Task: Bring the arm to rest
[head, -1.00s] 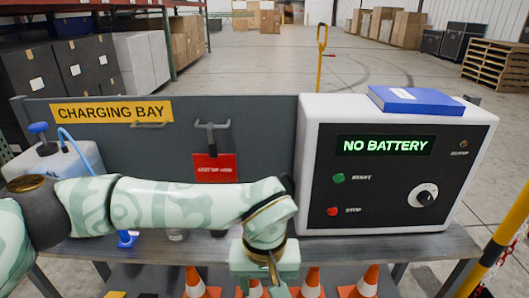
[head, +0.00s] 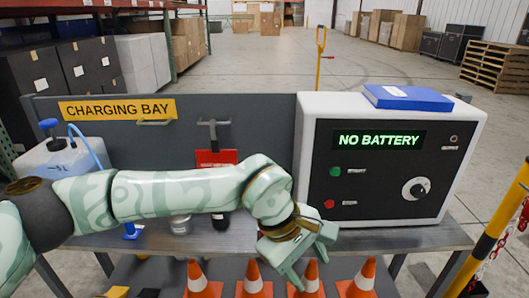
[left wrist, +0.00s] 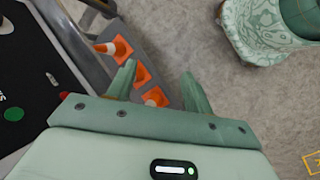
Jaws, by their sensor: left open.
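My left gripper (head: 312,264) is at the front edge of the grey bench (head: 400,238), below and left of the charger's front face. Its fingers are apart, and in the left wrist view the gap between the fingers (left wrist: 160,75) is empty. My left arm reaches across the front of the bench from the left. The white charger (head: 470,150) stands on the right of the bench and reads "NO BATTERY". My right gripper is not in view.
Orange cones (head: 254,280) stand on the shelf below the bench. A red tag (head: 216,157) hangs on the back panel, partly hidden by my arm. A blue book (head: 408,97) lies on the charger. A jug (head: 60,160) stands at left. A yellow post (head: 500,235) is at right.

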